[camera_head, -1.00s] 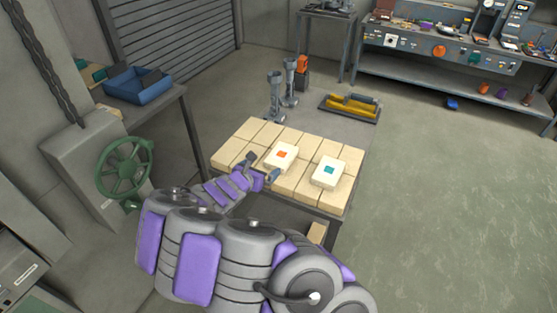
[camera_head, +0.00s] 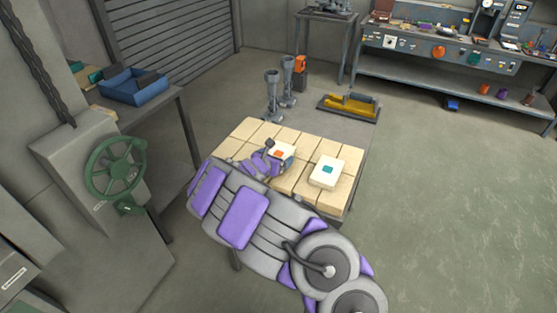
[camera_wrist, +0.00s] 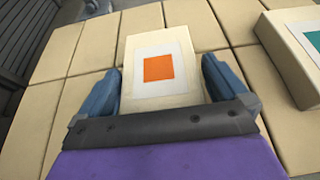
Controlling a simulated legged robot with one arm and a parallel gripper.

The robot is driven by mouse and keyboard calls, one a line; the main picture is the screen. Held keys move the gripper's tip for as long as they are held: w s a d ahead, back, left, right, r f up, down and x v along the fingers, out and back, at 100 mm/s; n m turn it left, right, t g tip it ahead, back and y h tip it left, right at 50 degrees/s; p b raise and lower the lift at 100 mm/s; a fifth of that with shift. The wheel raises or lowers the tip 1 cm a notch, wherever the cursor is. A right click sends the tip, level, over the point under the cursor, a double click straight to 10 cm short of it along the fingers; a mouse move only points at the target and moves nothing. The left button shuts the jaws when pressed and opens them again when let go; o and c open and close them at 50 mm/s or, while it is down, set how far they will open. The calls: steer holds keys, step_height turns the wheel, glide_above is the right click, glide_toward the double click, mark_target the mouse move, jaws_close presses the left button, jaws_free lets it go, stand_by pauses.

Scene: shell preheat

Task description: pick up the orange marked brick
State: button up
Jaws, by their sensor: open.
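The orange marked brick (camera_head: 284,150) is a pale block with an orange square on a white label. It lies on top of a layer of plain bricks on a low table. In the wrist view the orange marked brick (camera_wrist: 160,45) is upper centre, just beyond and partly between my fingers. My gripper (camera_wrist: 160,88) is open, with one blue-grey finger on each side of the brick's near end. In the head view my gripper (camera_head: 270,153) is at the brick's left side and hides part of it. I cannot tell whether the fingers touch it.
A brick with a teal square (camera_head: 328,172) lies to the right on the same layer of bricks (camera_head: 240,135). Two grey metal stands (camera_head: 273,92) and a yellow tool in a tray (camera_head: 350,106) are behind. A green handwheel (camera_head: 115,165) is at the left. Floor at right is clear.

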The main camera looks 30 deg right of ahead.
steer(key=shift+w+d+f, duration=0.2)
steer(key=shift+w+d, duration=0.05)
steer(key=shift+d, duration=0.3)
steer(key=shift+a, duration=0.2)
steer(key=shift+a+r, duration=0.1)
steer(key=shift+a, duration=0.1)
steer(key=shift+c, duration=1.4)
steer(key=shift+d, duration=0.2)
steer(key=c, duration=0.6)
steer(key=shift+r, duration=0.1)
